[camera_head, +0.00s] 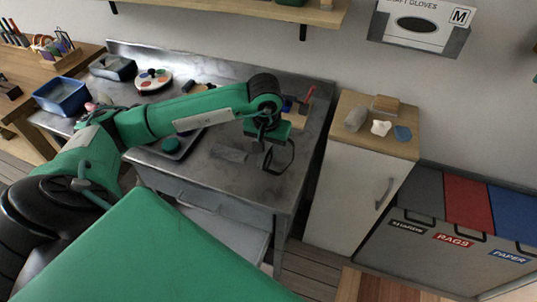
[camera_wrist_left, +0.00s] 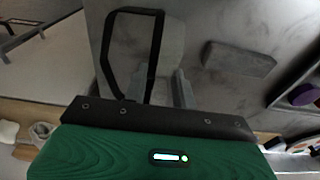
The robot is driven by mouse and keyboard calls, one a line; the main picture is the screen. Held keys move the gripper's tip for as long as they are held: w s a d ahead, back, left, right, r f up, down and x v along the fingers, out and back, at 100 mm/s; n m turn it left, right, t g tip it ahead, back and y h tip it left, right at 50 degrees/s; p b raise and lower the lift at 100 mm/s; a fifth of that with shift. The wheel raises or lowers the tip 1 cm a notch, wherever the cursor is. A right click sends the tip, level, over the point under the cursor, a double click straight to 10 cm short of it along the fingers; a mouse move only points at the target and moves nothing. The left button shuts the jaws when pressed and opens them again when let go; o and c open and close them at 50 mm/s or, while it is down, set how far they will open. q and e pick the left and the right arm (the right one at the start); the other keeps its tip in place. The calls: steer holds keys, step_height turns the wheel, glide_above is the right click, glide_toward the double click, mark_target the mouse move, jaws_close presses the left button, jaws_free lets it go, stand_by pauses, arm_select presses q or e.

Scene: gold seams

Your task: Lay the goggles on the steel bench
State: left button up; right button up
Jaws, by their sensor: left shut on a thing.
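My left gripper (camera_head: 264,142) is shut on the goggles, over the right part of the steel bench (camera_head: 205,180). The goggles show mainly as a thin black strap loop (camera_head: 291,158) hanging at the gripper's fingers. In the left wrist view the black loop (camera_wrist_left: 158,48) stands out past the gripper (camera_wrist_left: 158,88), in front of the grey bench surface. The lens part is hard to make out against the grey. I cannot tell whether the goggles touch the bench. My right gripper is not in view.
A grey block (camera_head: 231,155) lies on the bench left of the gripper; a dark tray (camera_head: 184,151) is farther left. A paint palette (camera_head: 153,80) and blue bin (camera_head: 62,96) stand at the bench's left. A wood-topped cabinet (camera_head: 345,190) stands to the right. The front bench area looks clear.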

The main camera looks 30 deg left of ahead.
arm_select(q)
step_height(320, 180, down, 3)
steer(key=shift+f, duration=0.4)
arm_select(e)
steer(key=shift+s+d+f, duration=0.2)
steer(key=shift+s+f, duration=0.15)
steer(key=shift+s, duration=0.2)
